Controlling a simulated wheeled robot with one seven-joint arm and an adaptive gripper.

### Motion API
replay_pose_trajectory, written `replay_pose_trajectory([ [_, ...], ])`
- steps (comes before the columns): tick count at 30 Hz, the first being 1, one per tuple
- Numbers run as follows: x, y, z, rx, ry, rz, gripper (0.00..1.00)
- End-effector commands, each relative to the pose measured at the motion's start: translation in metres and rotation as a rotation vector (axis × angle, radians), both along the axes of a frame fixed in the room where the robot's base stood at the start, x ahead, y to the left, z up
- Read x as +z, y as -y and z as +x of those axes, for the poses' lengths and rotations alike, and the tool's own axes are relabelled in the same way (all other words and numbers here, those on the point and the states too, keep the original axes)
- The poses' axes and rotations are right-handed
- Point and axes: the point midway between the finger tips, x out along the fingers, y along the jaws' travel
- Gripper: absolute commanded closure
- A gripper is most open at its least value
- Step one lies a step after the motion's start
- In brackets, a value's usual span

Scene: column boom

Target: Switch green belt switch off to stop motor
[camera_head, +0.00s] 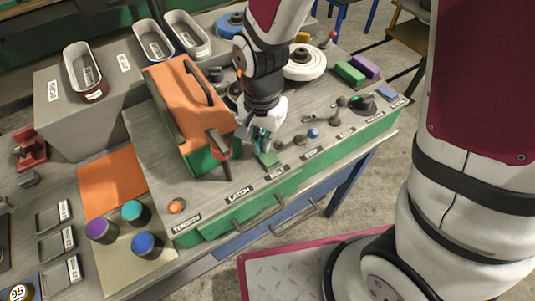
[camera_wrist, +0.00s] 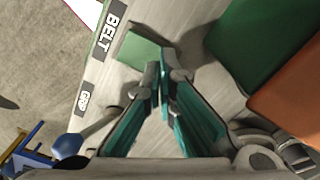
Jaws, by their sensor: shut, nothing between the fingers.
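The green belt switch (camera_head: 267,159) is a small green block on the grey bench top, near the front edge. In the wrist view the green switch (camera_wrist: 140,48) lies beside the white-on-black BELT label (camera_wrist: 113,33). My gripper (camera_head: 261,146) is just behind the switch in the head view, its fingers pointing down. In the wrist view my gripper (camera_wrist: 159,78) has its teal fingers shut with nothing between them, the tips close to the switch's near edge. I cannot tell whether they touch it. The switch's on or off state is not clear.
An orange-topped green housing (camera_head: 188,105) stands close to the left of my gripper. A blue knob (camera_head: 313,133) and several small controls line the bench to the right. A white disc (camera_head: 304,62) is behind.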

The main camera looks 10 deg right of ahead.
Motion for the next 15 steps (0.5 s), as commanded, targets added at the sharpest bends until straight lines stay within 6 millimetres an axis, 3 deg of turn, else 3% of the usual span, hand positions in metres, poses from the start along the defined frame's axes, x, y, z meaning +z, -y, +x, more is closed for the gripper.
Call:
replay_pose_trajectory([
  [15, 0.04, 0.0, -0.002, -0.001, 0.001, 0.0, 1.0],
])
